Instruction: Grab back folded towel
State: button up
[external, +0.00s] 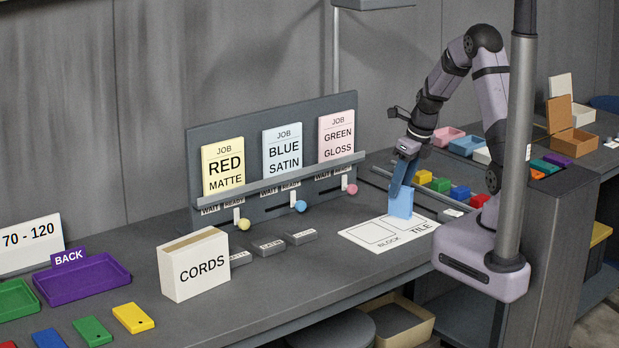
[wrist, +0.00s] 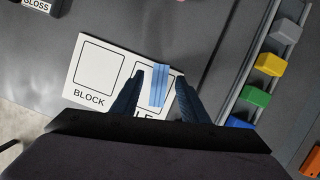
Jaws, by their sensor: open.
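No folded towel can be made out in either view. A light blue upright slab (external: 401,204) stands on the TILE side of a white card (external: 362,233) marked BLOCK and TILE. In the wrist view the slab (wrist: 159,84) shows as a narrow blue piece with lines along it. My gripper (external: 398,188) points down over it. In the wrist view my gripper (wrist: 156,88) is open, with one dark blue finger on each side of the slab. Whether the fingers touch it cannot be told.
A purple BACK tray (external: 82,279) lies at the left. A white CORDS box (external: 193,264) and a job board (external: 277,160) stand on the bench. Coloured blocks (wrist: 271,65) sit in a rail right of the card.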

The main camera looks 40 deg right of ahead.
aim_at(396, 215)
jog(key=shift+s+p+x, duration=0.15)
jog(key=shift+p+x, duration=0.05)
jog(key=shift+x, duration=0.75)
jog(key=shift+s+p+x, duration=0.1)
jog(key=shift+p+x, duration=0.1)
jog(key=shift+x, duration=1.6)
grip_shut()
